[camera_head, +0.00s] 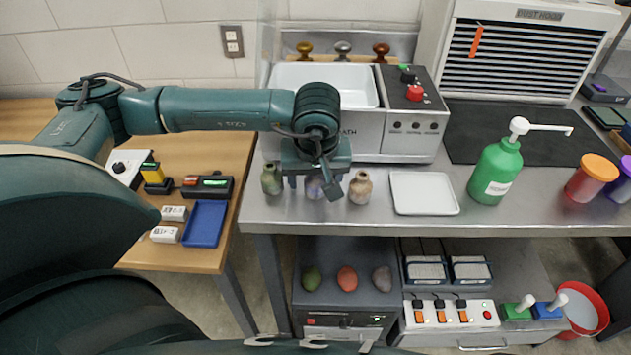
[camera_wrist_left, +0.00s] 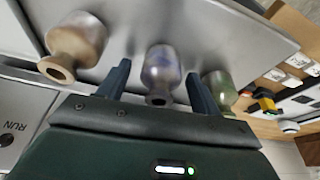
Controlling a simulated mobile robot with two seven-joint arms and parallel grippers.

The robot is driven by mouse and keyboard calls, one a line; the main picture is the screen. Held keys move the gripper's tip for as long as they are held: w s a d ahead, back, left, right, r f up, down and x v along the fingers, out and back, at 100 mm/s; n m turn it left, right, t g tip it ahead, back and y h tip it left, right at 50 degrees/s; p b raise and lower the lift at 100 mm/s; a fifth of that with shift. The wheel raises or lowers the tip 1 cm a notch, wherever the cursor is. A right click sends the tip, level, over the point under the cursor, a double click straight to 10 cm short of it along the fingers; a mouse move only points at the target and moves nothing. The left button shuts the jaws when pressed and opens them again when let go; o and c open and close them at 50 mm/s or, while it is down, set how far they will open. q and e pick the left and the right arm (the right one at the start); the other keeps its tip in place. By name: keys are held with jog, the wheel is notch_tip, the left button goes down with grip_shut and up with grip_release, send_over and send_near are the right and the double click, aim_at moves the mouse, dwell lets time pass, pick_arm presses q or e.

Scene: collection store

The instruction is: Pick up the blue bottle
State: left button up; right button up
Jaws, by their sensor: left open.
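The blue bottle (camera_head: 314,188), small with a mottled blue-purple body, stands on the metal counter, partly hidden under my left gripper in the head view. My left gripper (camera_head: 316,182) is open and points down over it. In the left wrist view the blue bottle (camera_wrist_left: 161,70) shows between the two fingers of my left gripper (camera_wrist_left: 158,72), with a gap on each side. A green bottle (camera_head: 271,179) stands to its left and a tan-pink bottle (camera_head: 360,187) to its right in the head view. My right gripper is not in view.
A white tray (camera_head: 424,193) lies to the right of the bottles, with a green pump bottle (camera_head: 494,172) beyond it. A bath unit (camera_head: 412,137) stands behind. In the left wrist view, the green bottle (camera_wrist_left: 218,88) is close beside one finger.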

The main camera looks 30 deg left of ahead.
pick_arm(q)
jog(key=shift+c, duration=0.4)
jog(key=c, duration=1)
